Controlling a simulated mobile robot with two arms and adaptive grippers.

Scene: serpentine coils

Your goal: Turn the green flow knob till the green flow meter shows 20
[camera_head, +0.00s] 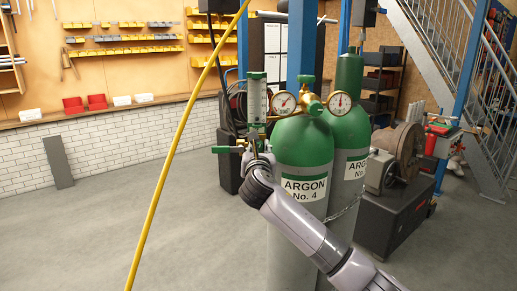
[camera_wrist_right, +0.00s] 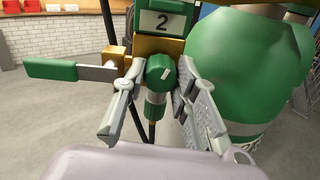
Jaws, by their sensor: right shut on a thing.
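The green flow meter (camera_head: 257,98) is an upright clear tube with green ends, left of the round gauges; its scale is too small to read in the head view. In the right wrist view its lower part shows a green-framed plate (camera_wrist_right: 163,22) with the number 2. The green flow knob (camera_wrist_right: 158,73), with a small white mark, sits below that plate. My right gripper (camera_wrist_right: 160,80) is shut on the knob, one finger on each side. In the head view my right gripper (camera_head: 257,161) is below the flow meter and hides the knob. My left gripper is out of view.
A green lever (camera_wrist_right: 52,69) sticks out to the left of the knob. The green argon cylinder No. 4 (camera_head: 303,150) stands close on the right, a second cylinder (camera_head: 350,130) behind it. A yellow hose (camera_head: 180,130) hangs at the left. The floor on the left is clear.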

